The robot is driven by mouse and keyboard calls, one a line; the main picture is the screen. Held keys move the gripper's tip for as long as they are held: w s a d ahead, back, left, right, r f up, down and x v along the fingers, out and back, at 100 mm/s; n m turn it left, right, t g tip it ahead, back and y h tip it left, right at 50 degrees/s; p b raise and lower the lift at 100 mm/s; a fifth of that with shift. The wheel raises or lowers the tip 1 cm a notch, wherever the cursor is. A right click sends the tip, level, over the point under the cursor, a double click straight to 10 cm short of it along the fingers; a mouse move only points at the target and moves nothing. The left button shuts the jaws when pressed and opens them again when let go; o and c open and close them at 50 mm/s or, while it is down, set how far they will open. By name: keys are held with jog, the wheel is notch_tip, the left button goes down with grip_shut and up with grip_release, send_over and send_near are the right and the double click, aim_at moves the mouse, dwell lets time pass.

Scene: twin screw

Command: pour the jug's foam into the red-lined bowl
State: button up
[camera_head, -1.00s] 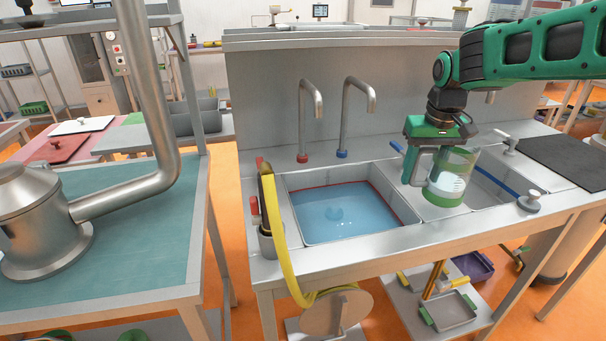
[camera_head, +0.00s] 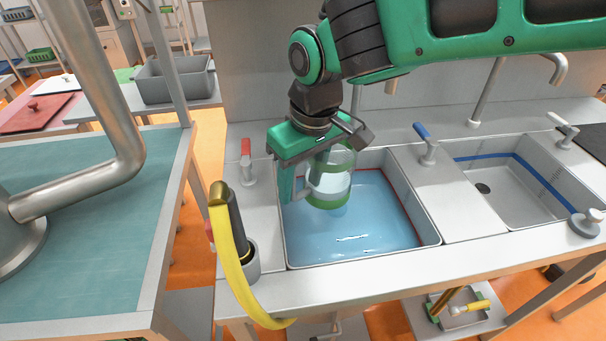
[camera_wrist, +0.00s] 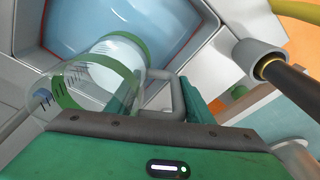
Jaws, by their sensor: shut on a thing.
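My gripper (camera_head: 298,182) is shut on the handle of a clear jug (camera_head: 330,180) with green bands at its rim and base. White foam shows inside the jug, which looks about upright in the head view. The jug hangs over the red-lined bowl (camera_head: 417,217), a sink basin with a red line round its wall and blue water in it. In the wrist view the jug (camera_wrist: 97,82) and its white foam (camera_wrist: 117,52) show in front of the basin. My gripper hides part of the handle and the basin's back left corner.
A blue-lined basin (camera_head: 520,200) stands empty to the right. Bare counter (camera_head: 455,207) lies between the basins.

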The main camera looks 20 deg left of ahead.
notch_tip(320, 180, up, 7)
jog(key=s+a+g+y, duration=0.1)
jog(key=g+y, duration=0.4)
jog(key=y, duration=0.5)
jog(key=shift+a+r+m+g, duration=0.2)
jog(key=shift+a+m+g, duration=0.1)
jog(key=shift+m, duration=0.1)
jog(key=shift+w+d+g+y, duration=0.15)
jog(key=shift+d+g+y, duration=0.25)
jog(key=shift+y, duration=0.3)
jog(key=shift+d+f, duration=0.1)
jog(key=shift+d, duration=0.05)
dwell(0.7)
jog(key=shift+w+d+f+g+y, duration=0.15)
jog(key=shift+w+d+g+y, duration=0.2)
jog(key=shift+y, duration=0.35)
jog(key=shift+d+f+g, duration=0.1)
jog(key=shift+d+g, duration=0.1)
jog(key=shift+g, duration=0.05)
dwell(0.9)
